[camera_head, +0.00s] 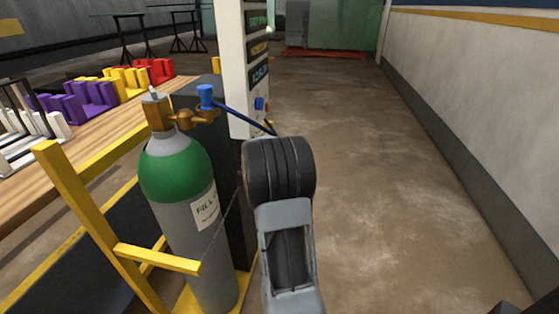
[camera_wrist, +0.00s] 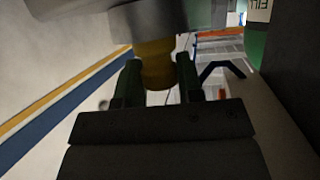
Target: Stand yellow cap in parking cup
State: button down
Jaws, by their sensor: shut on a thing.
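In the wrist view, my gripper (camera_wrist: 158,62) is shut on the yellow cap (camera_wrist: 156,74), with one dark green finger on either side of it. A grey round body (camera_wrist: 165,20) sits directly against the cap at the top of the picture; I cannot tell whether they are joined. In the head view my own arm hides the gripper and the cap. A white panel (camera_head: 240,60) with dark labels stands behind the arm. No parking cup can be made out clearly in either view.
A green and grey gas cylinder (camera_head: 183,185) with a brass valve (camera_head: 162,113) stands in a yellow frame (camera_head: 95,225) left of my arm. A blue hose (camera_head: 240,112) runs to the panel. A wooden bench (camera_head: 95,148) holds coloured racks. The floor to the right is clear up to the wall.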

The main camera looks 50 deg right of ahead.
jog(key=c, duration=1.1)
grip_release()
jog(key=shift+a+f, duration=0.1)
jog(key=shift+f, duration=0.75)
jog(key=o, duration=0.3)
jog(key=shift+r, duration=0.1)
jog(key=shift+o, duration=0.2)
jog(key=shift+r, duration=0.15)
jog(key=shift+s+a+r+p, duration=0.1)
jog(key=shift+a+r+p, duration=0.2)
jog(key=shift+a, duration=0.05)
jog(key=p+v, duration=0.3)
jog(key=v, duration=0.8)
